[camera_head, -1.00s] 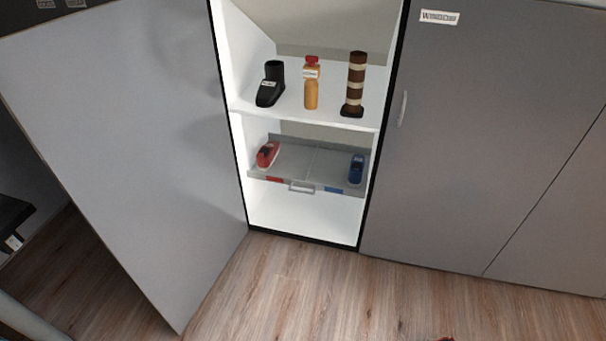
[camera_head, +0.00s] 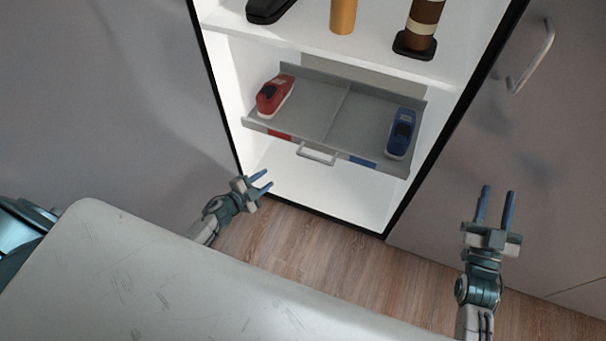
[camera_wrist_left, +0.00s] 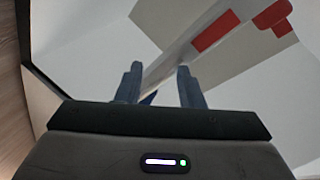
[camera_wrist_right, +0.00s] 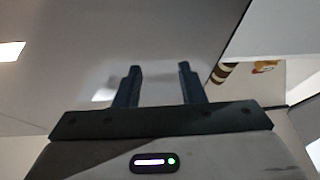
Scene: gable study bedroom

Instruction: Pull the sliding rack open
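The sliding rack (camera_head: 318,98) is a grey tray in the lower part of the lit cabinet, with a light handle (camera_head: 316,154) at the middle of its front edge. A red object (camera_head: 274,94) sits on its left side and a blue one (camera_head: 401,134) on its right. My left gripper (camera_head: 265,182) is open and empty, below and left of the handle and apart from it. The rack's underside and red front mark (camera_wrist_left: 215,31) show in the left wrist view. My right gripper (camera_head: 497,192) is open and empty in front of the closed right door.
An open door (camera_head: 110,90) stands on the left. The closed grey door (camera_head: 545,150) with a handle (camera_head: 532,58) is on the right. The shelf (camera_head: 320,38) above the rack holds a black item, an orange bottle and a striped brown one. Wood floor lies below.

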